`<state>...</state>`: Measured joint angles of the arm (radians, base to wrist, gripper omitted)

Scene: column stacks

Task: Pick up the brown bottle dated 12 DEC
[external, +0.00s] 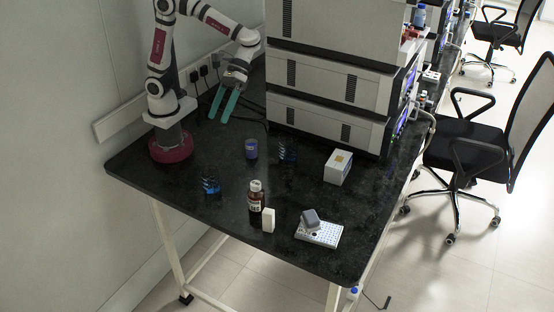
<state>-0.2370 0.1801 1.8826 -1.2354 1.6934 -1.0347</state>
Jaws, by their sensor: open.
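A brown bottle (256,196) with a pale cap and a white label stands upright near the front middle of the black bench. Its label shows dark print, too small to read fully. A small white box (268,220) stands just to its right and in front of it. My gripper (223,106) has two green fingers, apart and empty. It hangs at the back left of the bench, well behind and above the bottle.
A blue-labelled jar (251,149), two dark blue racks (211,186) (288,151) and a white box (338,167) stand on the bench (180,185). A white perforated rack (320,234) holds a grey block (310,218). Stacked instruments (330,105) fill the back right.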

